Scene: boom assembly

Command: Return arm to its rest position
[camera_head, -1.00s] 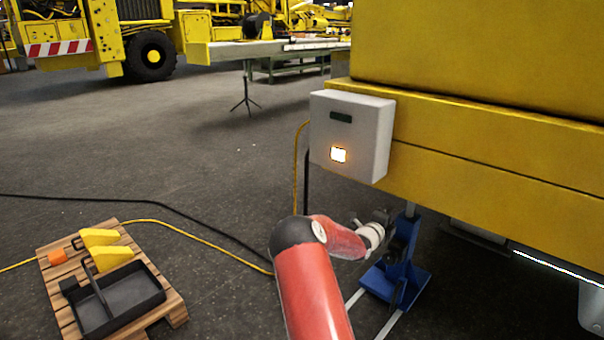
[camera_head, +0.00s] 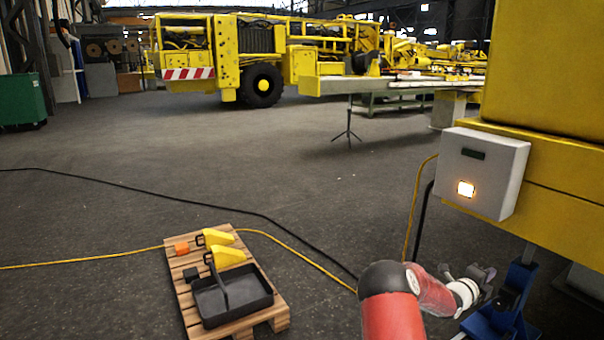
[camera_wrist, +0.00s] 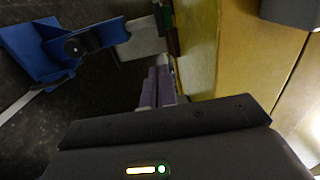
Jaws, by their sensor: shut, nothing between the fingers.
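My red arm reaches in from the bottom right of the head view and bends right to my gripper (camera_head: 487,272). The gripper is beside a blue stand (camera_head: 505,318), below a white box with a lit square (camera_head: 487,172). In the wrist view, my gripper's purple-grey fingers (camera_wrist: 158,88) are together with nothing between them. They point along the side of a yellow structure (camera_wrist: 240,60). The blue stand (camera_wrist: 30,50) also shows at the upper left of the wrist view. I cannot tell the exact gap between the gripper and the stand.
Black and yellow cables cross the floor. A yellow vehicle (camera_head: 235,55) stands far back.

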